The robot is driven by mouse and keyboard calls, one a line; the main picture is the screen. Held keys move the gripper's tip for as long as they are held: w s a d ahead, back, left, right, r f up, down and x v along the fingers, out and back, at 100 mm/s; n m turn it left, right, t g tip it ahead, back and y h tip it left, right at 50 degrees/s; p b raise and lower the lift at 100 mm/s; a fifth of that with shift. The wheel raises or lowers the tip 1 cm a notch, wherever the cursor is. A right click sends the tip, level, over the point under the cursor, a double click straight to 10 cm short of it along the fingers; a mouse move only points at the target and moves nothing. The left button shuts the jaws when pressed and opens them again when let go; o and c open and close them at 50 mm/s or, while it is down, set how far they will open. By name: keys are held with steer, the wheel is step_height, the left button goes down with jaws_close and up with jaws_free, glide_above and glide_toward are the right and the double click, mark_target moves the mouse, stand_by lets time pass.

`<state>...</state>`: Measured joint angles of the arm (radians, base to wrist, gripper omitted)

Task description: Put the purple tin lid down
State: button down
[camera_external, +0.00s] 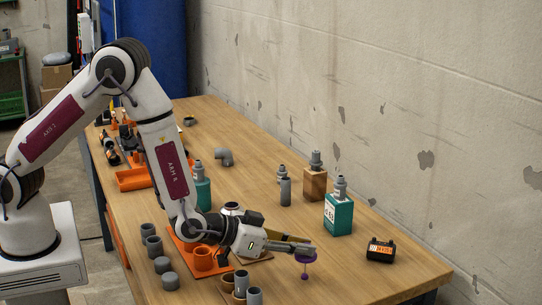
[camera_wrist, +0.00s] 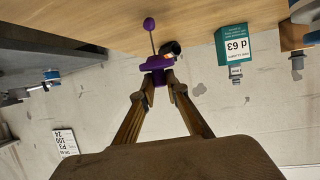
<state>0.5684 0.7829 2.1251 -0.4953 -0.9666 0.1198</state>
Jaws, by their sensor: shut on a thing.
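The purple tin lid (camera_external: 306,260) is between the fingertips of my gripper (camera_external: 301,250), near the front right of the table. In the wrist view the fingers (camera_wrist: 160,85) close on the purple lid (camera_wrist: 156,64). A thin stem with a purple ball runs from the lid towards the tabletop. In the external view the ball hangs below the lid, over bare wood. I cannot tell whether the ball touches the table.
A teal bottle (camera_external: 339,212) and a black and orange battery (camera_external: 380,250) stand right of the lid. Grey pipe pieces (camera_external: 254,297) and an orange tray (camera_external: 188,243) lie left. Bare table (camera_external: 345,275) surrounds the lid's right side.

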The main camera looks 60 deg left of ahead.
steer(key=shift+f, duration=0.45)
steer(key=shift+f, duration=0.1)
steer(key=c, duration=2)
jaws_free()
steer(key=shift+v, duration=6.05)
steer(key=shift+w+a+r, duration=0.1)
steer(key=shift+a+r, duration=0.05)
steer(key=shift+r, duration=0.1)
